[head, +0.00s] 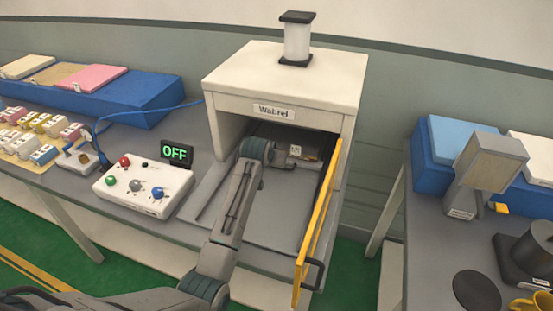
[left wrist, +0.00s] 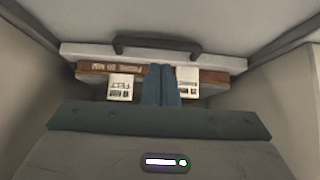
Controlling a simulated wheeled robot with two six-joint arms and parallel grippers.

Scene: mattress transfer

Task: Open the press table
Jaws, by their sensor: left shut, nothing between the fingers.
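The press (head: 285,75) is a cream box labelled "Wabrel", with its front open. Its flat dark grey table (head: 275,205) extends out of the opening. A dark handle (head: 316,273) shows at its near right corner. My left arm reaches over the table into the opening, and my left gripper (head: 312,163) lies inside, pointing right. In the left wrist view my left gripper (left wrist: 161,70) is shut and empty, its fingertips over a brown board with lettering (left wrist: 120,69). A dark handle (left wrist: 157,44) on a pale panel lies just beyond; contact cannot be told. My right gripper is out of view.
A yellow bar (head: 318,225) runs along the table's right side. A control box (head: 143,190) with coloured buttons and an "OFF" sign (head: 177,152) stand left of the press. A bench (head: 430,258) with a blue bin (head: 455,140) stands right, across a gap.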

